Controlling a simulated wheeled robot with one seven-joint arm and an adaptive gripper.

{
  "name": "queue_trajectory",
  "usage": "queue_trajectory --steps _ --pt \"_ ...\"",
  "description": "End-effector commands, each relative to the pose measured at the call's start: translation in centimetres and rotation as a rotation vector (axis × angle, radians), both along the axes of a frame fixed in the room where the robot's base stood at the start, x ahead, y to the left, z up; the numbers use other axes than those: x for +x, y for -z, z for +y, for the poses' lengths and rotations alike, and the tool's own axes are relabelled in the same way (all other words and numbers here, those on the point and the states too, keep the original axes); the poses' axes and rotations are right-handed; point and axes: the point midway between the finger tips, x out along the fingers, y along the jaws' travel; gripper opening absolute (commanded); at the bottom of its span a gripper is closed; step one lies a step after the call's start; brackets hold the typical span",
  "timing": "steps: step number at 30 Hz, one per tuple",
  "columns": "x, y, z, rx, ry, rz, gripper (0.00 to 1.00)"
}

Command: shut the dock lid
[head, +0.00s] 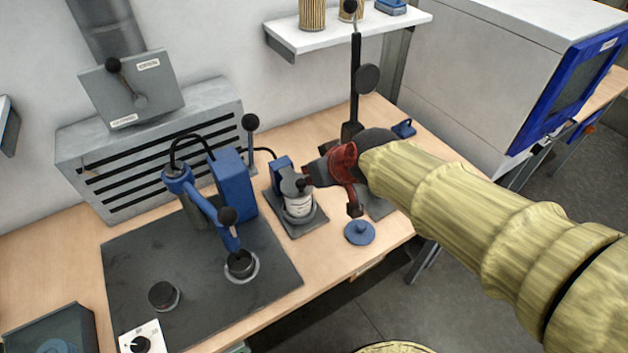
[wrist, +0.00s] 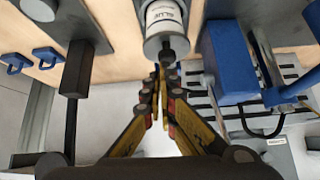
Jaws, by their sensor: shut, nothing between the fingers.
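The dock (head: 281,168) is a blue block on a dark base plate, with a white labelled cartridge (head: 299,205) standing in front of the block. Its grey lid (head: 291,186) lies over the top of the cartridge and looks about level; I cannot tell whether it is fully seated. In the wrist view the cartridge (wrist: 165,14) shows its label, with a dark knob (wrist: 167,54) at the near edge of the lid. My gripper (head: 308,180) is shut and empty, its fingertips (wrist: 160,68) right at the knob; contact is unclear.
A blue round cap (head: 360,232) lies right of the dock on the table. A blue lever press (head: 232,187) stands to the left on a dark mat (head: 200,295). A black post (head: 355,85) rises behind my gripper. A white shelf (head: 345,34) hangs above.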

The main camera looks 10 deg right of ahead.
Motion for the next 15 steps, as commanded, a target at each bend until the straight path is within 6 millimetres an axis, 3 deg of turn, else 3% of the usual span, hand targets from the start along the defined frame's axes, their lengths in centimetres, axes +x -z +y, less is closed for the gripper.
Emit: queue_trajectory --steps 1,15 --pt "-0.1 -0.7 -0.1 0.000 0.001 0.000 0.00" --pt "-6.9 2.3 -2.7 0.000 0.003 -0.002 0.00"
